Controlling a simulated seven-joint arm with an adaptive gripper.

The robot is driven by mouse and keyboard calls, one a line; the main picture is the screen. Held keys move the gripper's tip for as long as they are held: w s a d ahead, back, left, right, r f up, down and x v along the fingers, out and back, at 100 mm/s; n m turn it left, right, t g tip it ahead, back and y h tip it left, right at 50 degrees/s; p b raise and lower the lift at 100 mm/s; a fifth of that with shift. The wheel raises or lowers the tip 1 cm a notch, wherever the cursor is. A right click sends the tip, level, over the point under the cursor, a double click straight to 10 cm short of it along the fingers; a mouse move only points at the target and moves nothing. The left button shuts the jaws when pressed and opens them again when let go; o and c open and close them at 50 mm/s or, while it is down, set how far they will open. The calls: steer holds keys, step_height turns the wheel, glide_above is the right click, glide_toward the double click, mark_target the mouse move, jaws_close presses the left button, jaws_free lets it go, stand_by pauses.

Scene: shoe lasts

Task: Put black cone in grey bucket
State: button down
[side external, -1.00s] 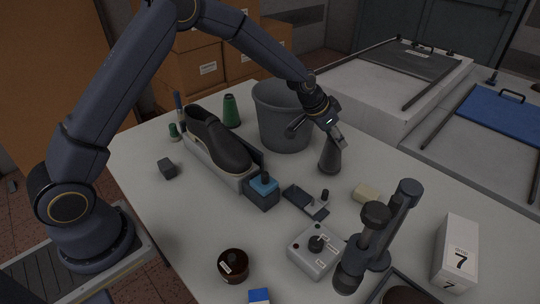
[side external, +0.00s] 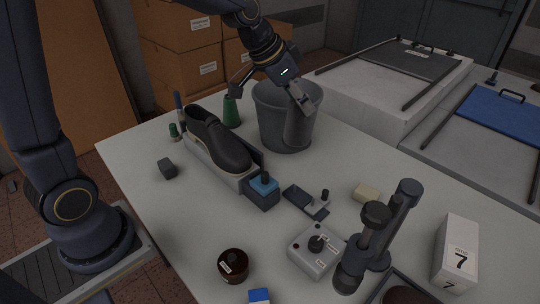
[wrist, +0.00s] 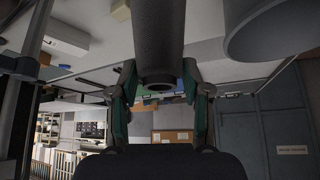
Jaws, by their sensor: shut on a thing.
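The black cone (side external: 299,126) shows as a dark grey taper hanging below my gripper (side external: 302,100), which is shut on its narrow top end. In the side view the cone overlaps the front wall of the grey bucket (side external: 270,117); its wide end is down and it is raised off the table. In the wrist view the cone (wrist: 158,35) sits between the two fingers of my gripper (wrist: 160,82). The bucket (wrist: 268,30) is at the upper right there, with a gap beside the cone. The bucket's inside is mostly hidden.
White table surface is clear right of the bucket.

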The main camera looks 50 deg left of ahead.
step_height(320, 180, up, 7)
steer(key=w+a+n+y, duration=0.1)
steer(key=w+a+n, duration=0.2)
steer(key=w+a, duration=0.65)
steer(key=w+a+n+y, duration=0.2)
steer(key=w+a, duration=0.5)
steer(key=a, duration=0.5)
steer(key=shift+s+d+f, duration=0.15)
steer(key=shift+f, duration=5.7)
steer(key=shift+s+d+f, duration=0.1)
steer(key=shift+s+f, duration=0.05)
steer(key=shift+f, duration=5.65)
steer(key=shift+f, duration=0.15)
steer(key=c, duration=0.5)
jaws_free()
